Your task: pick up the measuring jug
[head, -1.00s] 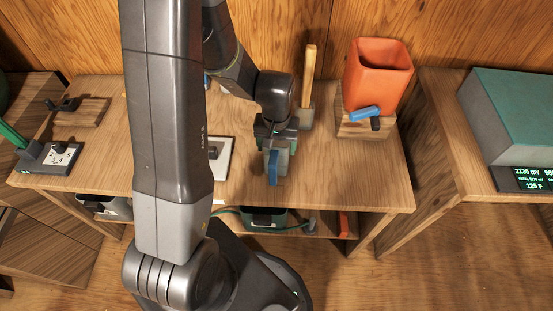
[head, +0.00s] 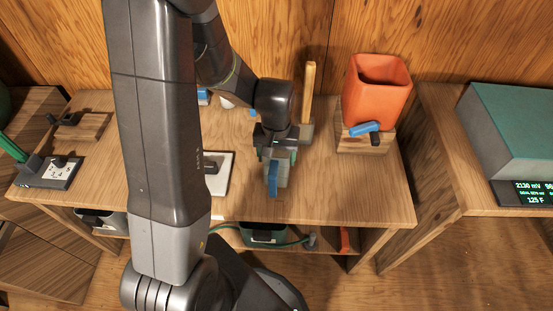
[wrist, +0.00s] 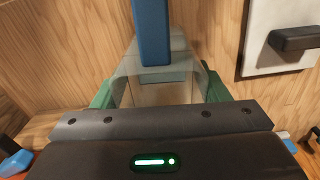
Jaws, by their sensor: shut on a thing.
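The measuring jug (head: 282,176) is a clear grey vessel with a blue handle, at the front middle of the wooden table. In the wrist view the jug (wrist: 180,72) shows see-through walls, with its blue handle (wrist: 152,30) towards the top. My gripper (head: 277,150) is above and behind the handle in the head view. Its green fingers (wrist: 158,92) are shut on the jug, one on each side. I cannot tell whether the jug's base touches the table.
A wooden-handled mallet (head: 308,95) stands close behind my gripper. An orange pot (head: 377,92) and a blue-handled tool (head: 364,128) are on a wooden block to the right. A white board (head: 218,178) lies left of the jug. The table's front right is clear.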

